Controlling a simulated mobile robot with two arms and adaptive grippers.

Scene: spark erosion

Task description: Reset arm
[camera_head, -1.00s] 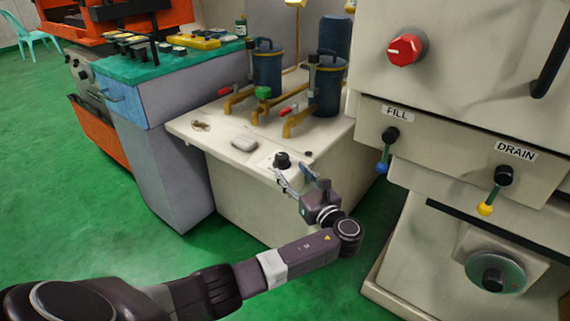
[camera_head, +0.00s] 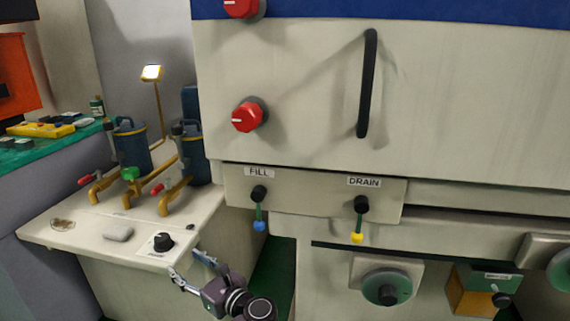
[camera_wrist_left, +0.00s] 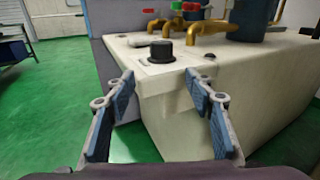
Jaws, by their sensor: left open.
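My left gripper (camera_head: 190,268) is at the lower left of the head view, in front of the near edge of the cream cabinet top. Its two blue-padded fingers are apart with nothing between them; the left wrist view also shows the open gripper (camera_wrist_left: 160,110). Just beyond the fingers is a black knob (camera_head: 162,241) on a white plate on the cabinet top; it also shows in the left wrist view (camera_wrist_left: 161,51). The fingers do not touch the knob. My right gripper is in neither view.
The cream cabinet (camera_head: 80,237) carries blue filter canisters (camera_head: 130,147) with brass pipes and red-handled valves. The big machine has red knobs (camera_head: 247,117), a black handle (camera_head: 367,85), a FILL lever (camera_head: 259,208) and a DRAIN lever (camera_head: 359,220). Green floor is open at left in the left wrist view.

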